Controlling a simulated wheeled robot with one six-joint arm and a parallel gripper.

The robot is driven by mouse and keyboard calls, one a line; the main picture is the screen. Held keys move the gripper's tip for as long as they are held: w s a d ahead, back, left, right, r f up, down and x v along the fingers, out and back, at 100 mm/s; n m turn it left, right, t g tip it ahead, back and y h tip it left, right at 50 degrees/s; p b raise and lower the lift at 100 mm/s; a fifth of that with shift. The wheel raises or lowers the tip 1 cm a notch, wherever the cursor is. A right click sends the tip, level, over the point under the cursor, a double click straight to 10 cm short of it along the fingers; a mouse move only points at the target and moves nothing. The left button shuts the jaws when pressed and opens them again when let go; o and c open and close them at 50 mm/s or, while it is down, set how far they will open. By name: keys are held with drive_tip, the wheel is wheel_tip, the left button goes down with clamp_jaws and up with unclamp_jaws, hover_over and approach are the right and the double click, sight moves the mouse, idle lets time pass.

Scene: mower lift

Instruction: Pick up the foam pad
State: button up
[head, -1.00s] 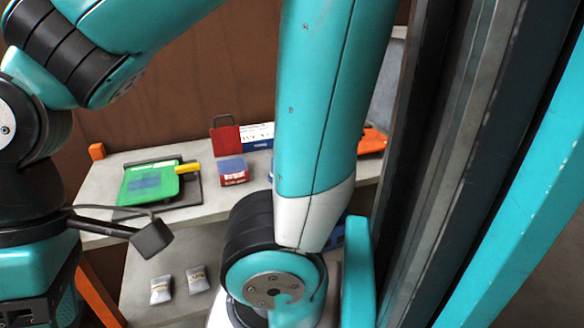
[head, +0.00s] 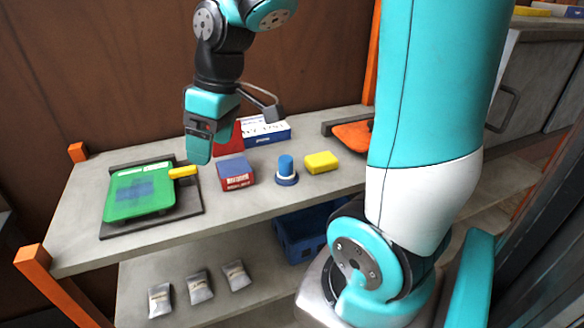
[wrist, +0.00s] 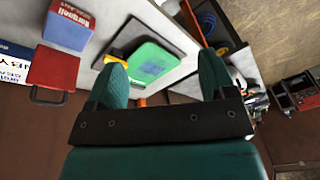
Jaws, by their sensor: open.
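A yellow block (head: 321,162), which looks like the foam pad, lies flat on the upper grey shelf in the head view, right of a blue round-topped item. Nothing covers it there. I do not see it in the wrist view. My gripper (head: 199,150) hangs above the shelf to the left of the yellow block, near the green panel and the red-and-blue box. In the wrist view my gripper (wrist: 162,72) has its two fingers wide apart with nothing between them.
The shelf (head: 250,200) also holds a green panel (head: 135,195) with a yellow handle, a red-and-blue box (head: 236,173), a blue knob-like item (head: 286,170), a white-and-blue box (head: 265,131) and an orange item (head: 352,135). Grey pouches (head: 198,287) and a blue crate (head: 300,235) are below.

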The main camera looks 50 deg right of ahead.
drive_tip(key=w+d+f+m+h, duration=0.1)
drive_tip(key=w+d, duration=0.1)
drive_tip(key=d, duration=1.2)
drive_tip(key=m, duration=0.1)
approach(286, 158)
drive_tip(key=shift+h, duration=0.4)
drive_tip(key=f, duration=0.2)
drive_tip(key=a+f+p, duration=0.1)
drive_tip(key=f, duration=0.1)
drive_tip(key=w+f+p, duration=0.1)
drive_tip(key=f, duration=0.1)
drive_tip(key=shift+a+f, duration=0.1)
drive_tip(key=shift+a, duration=0.1)
drive_tip(key=shift+w+d+f+p, duration=0.15)
drive_tip(key=shift+f+p, duration=0.35)
drive_tip(key=shift+f, duration=1.05)
drive_tip(key=shift+w+a+f+p, duration=0.15)
drive_tip(key=shift+f+p, duration=0.3)
drive_tip(key=shift+f, duration=1.1)
drive_tip(key=shift+d, duration=0.1)
drive_tip(key=c, duration=1)
drive_tip(key=shift+r, duration=0.1)
